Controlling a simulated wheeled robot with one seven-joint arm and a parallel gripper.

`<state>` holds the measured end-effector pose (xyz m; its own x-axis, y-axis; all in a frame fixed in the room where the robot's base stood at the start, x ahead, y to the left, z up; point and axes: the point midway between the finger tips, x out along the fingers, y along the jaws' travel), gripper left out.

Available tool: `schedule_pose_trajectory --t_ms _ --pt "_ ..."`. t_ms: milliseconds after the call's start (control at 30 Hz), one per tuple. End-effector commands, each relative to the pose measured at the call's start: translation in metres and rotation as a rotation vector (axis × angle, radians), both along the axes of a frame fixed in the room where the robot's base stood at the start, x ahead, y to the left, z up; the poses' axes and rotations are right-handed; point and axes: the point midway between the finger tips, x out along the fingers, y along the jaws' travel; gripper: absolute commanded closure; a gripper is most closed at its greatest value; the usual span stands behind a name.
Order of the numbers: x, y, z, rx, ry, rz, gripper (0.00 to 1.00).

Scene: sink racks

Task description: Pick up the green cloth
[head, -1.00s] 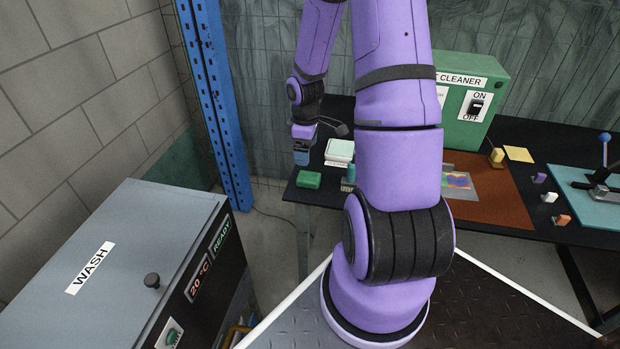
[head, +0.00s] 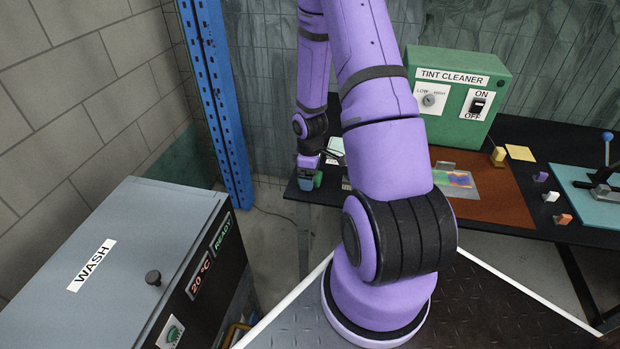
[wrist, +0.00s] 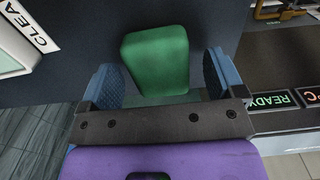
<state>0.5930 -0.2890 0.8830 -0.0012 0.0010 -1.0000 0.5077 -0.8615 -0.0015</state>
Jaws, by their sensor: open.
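The green cloth (wrist: 155,62) is a small folded block lying on the dark table. In the wrist view it sits ahead of and partly between the two blue finger pads of my gripper (wrist: 162,82). The jaws are open, with a gap on each side of the cloth. In the head view my gripper (head: 308,178) hangs at the left end of the table, right over the cloth, which is mostly hidden there.
A white tray marked CLEA (wrist: 15,45) lies left of the cloth in the wrist view. The green tint cleaner box (head: 455,95) stands at the back of the black table (head: 520,222). The grey wash unit (head: 130,255) is at the left, near a blue post (head: 222,110).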

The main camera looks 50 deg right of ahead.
Motion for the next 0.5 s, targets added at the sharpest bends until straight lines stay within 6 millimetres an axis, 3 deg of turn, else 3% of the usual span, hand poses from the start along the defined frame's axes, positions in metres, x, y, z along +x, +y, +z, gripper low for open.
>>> schedule_pose_trajectory --t_ms 333,500 --pt "0.0002 -0.0005 -0.0068 -0.001 -0.001 -0.001 0.12" --pt "0.0001 -0.0004 -0.0067 -0.001 -0.001 -0.001 0.48"
